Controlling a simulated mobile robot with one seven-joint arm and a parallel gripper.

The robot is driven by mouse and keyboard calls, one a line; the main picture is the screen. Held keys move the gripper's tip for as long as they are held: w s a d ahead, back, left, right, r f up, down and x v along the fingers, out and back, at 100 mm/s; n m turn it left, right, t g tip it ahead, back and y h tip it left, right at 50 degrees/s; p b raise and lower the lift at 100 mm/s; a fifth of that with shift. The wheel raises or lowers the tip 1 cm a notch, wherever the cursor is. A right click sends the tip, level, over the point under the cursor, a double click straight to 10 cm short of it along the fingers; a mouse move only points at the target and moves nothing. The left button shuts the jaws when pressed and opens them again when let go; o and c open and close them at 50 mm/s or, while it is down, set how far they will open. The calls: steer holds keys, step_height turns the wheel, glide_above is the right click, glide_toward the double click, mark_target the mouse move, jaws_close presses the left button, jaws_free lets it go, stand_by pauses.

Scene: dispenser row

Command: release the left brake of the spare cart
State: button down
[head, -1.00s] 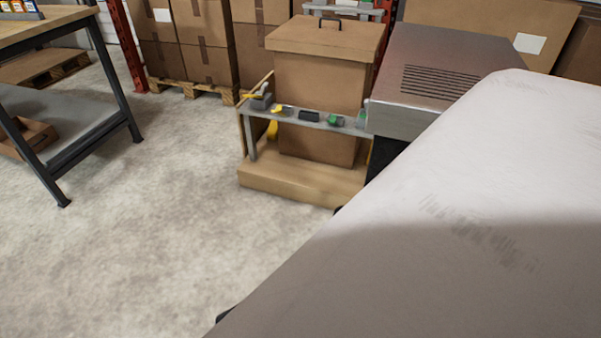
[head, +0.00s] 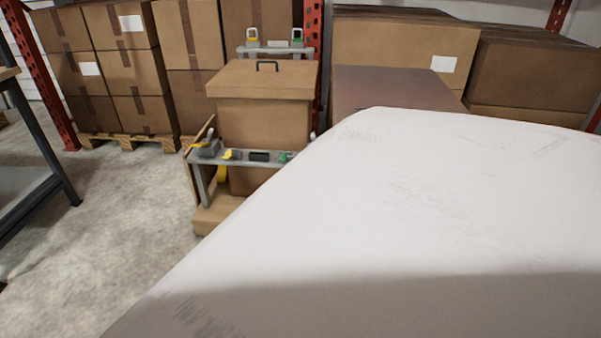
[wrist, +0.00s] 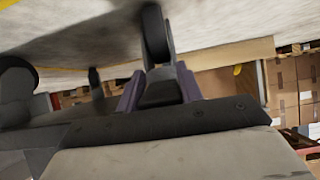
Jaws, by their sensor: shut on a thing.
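In the wrist view, my gripper (wrist: 160,92) has its two purple fingers closed on a dark grey pedal (wrist: 160,95) just beside a black caster wheel (wrist: 155,35) in a grey fork. The pedal looks like a brake; which side of the cart it is on cannot be told. Another dark round wheel (wrist: 15,75) shows at the left edge, and a smaller dark upright part stands between them. The rest of the spare cart is not clear in this view. In the head view, a large pale body, probably my arm, hides my gripper and the pedal.
In the head view, a brown lidded bin (head: 262,120) stands behind a grey rail (head: 245,158) with yellow, black and green fittings. Stacked cartons (head: 125,70) and a red rack post (head: 312,50) are behind. Bare floor (head: 110,215) lies left, beside a dark-legged bench (head: 35,125).

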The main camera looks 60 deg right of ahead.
steer(key=c, duration=0.9)
jaws_free()
